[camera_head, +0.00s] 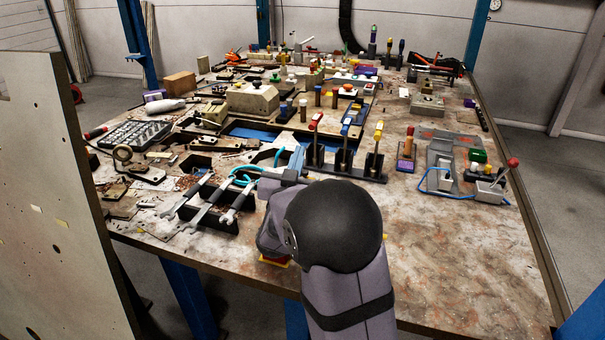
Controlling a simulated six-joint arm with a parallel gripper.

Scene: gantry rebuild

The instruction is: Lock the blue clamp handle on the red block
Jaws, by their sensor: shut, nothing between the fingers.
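A row of three upright clamps stands on a dark base (372,176) near the middle of the table. The blue clamp handle (346,127) is the middle one and points up, between a red handle (315,122) and a yellow handle (379,130). My gripper (297,160) is just left of this row, largely hidden behind my own arm. It looks shut and empty; contact with the clamps cannot be told. A small red and yellow piece (275,262) shows under my arm at the front edge. Whether it is the red block is unclear.
Wrenches on a dark rack (223,222) and cyan-handled pliers (245,174) lie left of my gripper. A grey fixture (440,178) with a red-knobbed lever (512,163) stands at right. Crowded fixtures fill the back. The front right tabletop (470,270) is clear.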

